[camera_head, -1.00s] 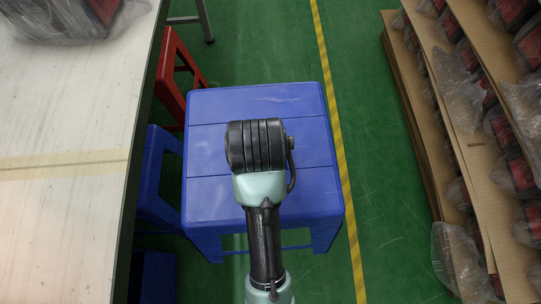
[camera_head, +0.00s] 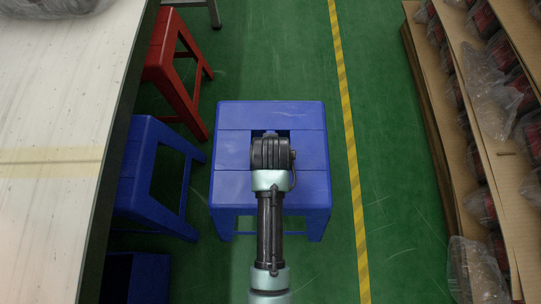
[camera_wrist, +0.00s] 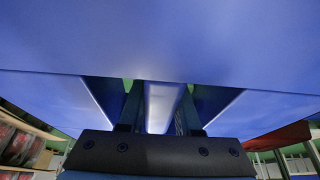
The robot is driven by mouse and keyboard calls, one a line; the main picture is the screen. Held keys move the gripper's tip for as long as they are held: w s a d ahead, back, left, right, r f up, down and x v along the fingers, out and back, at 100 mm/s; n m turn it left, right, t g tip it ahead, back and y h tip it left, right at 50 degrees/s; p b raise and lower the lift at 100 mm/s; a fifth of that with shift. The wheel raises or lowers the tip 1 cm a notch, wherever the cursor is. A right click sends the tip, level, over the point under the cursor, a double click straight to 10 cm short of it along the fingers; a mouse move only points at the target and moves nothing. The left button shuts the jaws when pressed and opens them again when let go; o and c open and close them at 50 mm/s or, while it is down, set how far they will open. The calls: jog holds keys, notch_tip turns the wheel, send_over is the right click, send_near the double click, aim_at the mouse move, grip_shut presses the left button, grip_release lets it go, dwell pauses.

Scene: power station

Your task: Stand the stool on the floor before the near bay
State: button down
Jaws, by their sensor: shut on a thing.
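A blue plastic stool (camera_head: 237,185) is upright in the middle of the head view, seat level and legs down. My gripper (camera_wrist: 160,103) is at the seat from above, its two fingers around a blue strip of the stool. A dark slot in the seat shows just beyond my wrist in the head view. The seat (camera_wrist: 160,40) fills the top of the wrist view. The stool is over the green floor (camera_head: 390,235), left of the yellow-black line (camera_head: 349,145). I cannot tell whether its feet touch the floor. Which place is the near bay is not clear.
A white-topped workbench (camera_head: 60,110) runs along the left. A red stool (camera_head: 160,65), another blue stool (camera_head: 140,200) and a blue box-like thing (camera_head: 145,280) stand beside it. Cardboard-lined shelves (camera_head: 465,150) with bagged parts line the right. Floor beyond the held stool is clear.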

jog(key=shift+w+f+b, duration=0.2)
jog(key=shift+f+b, duration=1.15)
jog(key=shift+f, duration=1.75)
jog(key=c, duration=0.6)
grip_release()
jog(key=shift+s+f, duration=0.1)
jog(key=shift+s, duration=0.05)
jog(key=p+v, duration=0.6)
jog(key=v, duration=0.6)
jog(key=w+r+t, duration=0.4)
jog(key=w+r, duration=0.1)
jog(key=r, duration=0.6)
jog(key=w+r+t, duration=0.4)
jog(key=w+r, duration=0.2)
jog(key=r, duration=0.6)
jog(key=w+r+t, duration=0.3)
jog(key=w+r, duration=0.2)
jog(key=r, duration=0.6)
notch_tip(320, 180, up, 17)
jog(key=s+t, duration=0.3)
jog(key=t, duration=0.2)
jog(key=s+r+t, duration=0.3)
jog(key=s+r, duration=0.2)
jog(key=r, duration=0.4)
jog(key=s+r+t, duration=0.4)
jog(key=s+r, duration=0.2)
jog(key=r, duration=0.3)
